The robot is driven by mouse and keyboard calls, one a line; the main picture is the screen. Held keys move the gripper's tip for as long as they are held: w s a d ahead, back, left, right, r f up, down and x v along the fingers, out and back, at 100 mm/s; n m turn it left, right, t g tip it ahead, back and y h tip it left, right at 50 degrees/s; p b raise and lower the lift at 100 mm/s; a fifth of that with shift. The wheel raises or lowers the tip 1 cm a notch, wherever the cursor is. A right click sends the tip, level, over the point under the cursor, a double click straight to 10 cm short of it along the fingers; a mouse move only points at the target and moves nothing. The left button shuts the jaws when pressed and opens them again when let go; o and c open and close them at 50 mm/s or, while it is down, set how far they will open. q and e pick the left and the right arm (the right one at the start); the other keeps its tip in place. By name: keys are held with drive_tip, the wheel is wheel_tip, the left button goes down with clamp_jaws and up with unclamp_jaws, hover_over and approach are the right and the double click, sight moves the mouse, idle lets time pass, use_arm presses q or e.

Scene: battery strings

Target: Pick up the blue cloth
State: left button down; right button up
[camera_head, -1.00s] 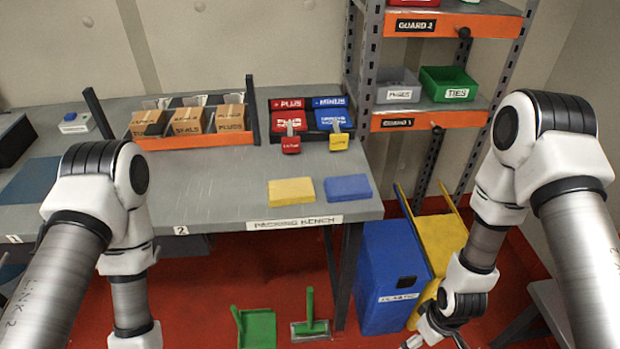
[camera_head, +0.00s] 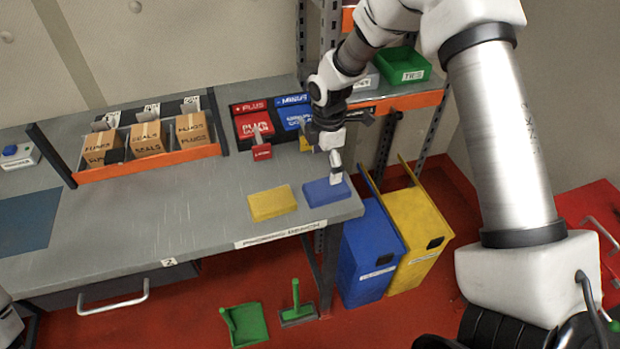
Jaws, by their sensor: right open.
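The blue cloth (camera_head: 320,194) is a flat folded block at the right front corner of the grey packing bench. My right gripper (camera_head: 337,178) reaches down from above, with its fingertips at the cloth's upper right part. It is open, and part of the cloth's far edge is hidden behind it. I cannot tell whether the fingertips touch the cloth. My left gripper is out of view.
A yellow cloth (camera_head: 272,204) lies just left of the blue one. The red and blue bins (camera_head: 254,126) stand behind, near an orange rack of boxes (camera_head: 148,160). Blue (camera_head: 368,258) and yellow (camera_head: 421,240) waste bins stand below the bench's right end.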

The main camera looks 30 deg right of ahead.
sight(328, 187)
drive_tip(key=s+f+p, duration=0.1)
drive_tip(key=s+f, duration=0.1)
drive_tip(key=shift+s+a+f+p, duration=0.1)
drive_tip(key=shift+s+p, duration=0.3)
drive_tip(key=f, duration=0.1)
drive_tip(key=w+f, duration=0.1)
drive_tip(key=f, duration=0.2)
drive_tip(key=shift+w, duration=0.25)
drive_tip(key=shift+s+r, duration=0.15)
drive_tip(key=shift+s, duration=0.05)
drive_tip(key=shift+c, duration=1.1)
drive_tip(key=shift+s+r, duration=0.15)
drive_tip(key=shift+s, duration=0.05)
drive_tip(key=c, duration=1)
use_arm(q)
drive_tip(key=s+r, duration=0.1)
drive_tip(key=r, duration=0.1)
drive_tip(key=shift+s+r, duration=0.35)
